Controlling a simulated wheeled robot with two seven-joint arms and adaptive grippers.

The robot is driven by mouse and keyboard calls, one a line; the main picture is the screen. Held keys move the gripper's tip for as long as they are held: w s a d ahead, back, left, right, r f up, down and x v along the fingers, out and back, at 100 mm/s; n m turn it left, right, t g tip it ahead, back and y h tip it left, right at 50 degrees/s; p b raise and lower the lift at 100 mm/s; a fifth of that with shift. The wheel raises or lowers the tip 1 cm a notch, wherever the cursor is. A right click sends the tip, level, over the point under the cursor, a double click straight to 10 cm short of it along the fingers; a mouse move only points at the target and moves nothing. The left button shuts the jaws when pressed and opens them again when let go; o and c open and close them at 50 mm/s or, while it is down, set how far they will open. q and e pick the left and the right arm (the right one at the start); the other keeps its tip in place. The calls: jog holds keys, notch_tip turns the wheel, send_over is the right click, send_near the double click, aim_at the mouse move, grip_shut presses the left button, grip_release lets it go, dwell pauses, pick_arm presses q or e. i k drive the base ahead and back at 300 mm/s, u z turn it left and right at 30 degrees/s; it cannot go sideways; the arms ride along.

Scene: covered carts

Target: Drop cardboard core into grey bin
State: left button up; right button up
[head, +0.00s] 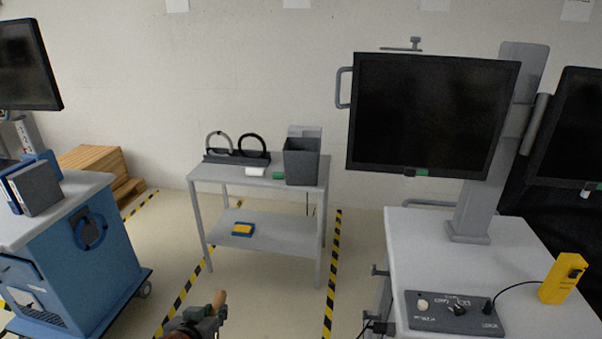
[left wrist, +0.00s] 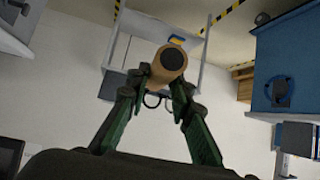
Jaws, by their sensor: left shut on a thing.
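The cardboard core (left wrist: 169,62) is a tan tube with a dark open end facing the camera in the left wrist view. My left gripper (left wrist: 162,82) is shut on it, one finger on each side. In the head view the core (head: 220,299) shows as a small tan tip at the bottom, above my left gripper (head: 208,316). The grey bin (head: 301,163) stands upright on the right part of the grey table's top, well beyond the gripper. The bin's inside is mostly hidden. My right gripper is not in view.
The grey two-shelf table (head: 225,176) also holds a rack with two rings (head: 236,150), a white item and a green item. A blue and yellow item (head: 243,229) lies on its lower shelf. A blue cart (head: 75,250) stands left, a monitor cart (head: 450,245) right. Floor between is clear.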

aim_at(306, 177)
jog(key=u, duration=0.5)
jog(key=i, duration=3.7)
jog(key=u, duration=2.1)
jog(key=k, duration=0.85)
jog(key=z, duration=1.95)
jog(key=i, duration=0.5)
jog(key=u, duration=0.05)
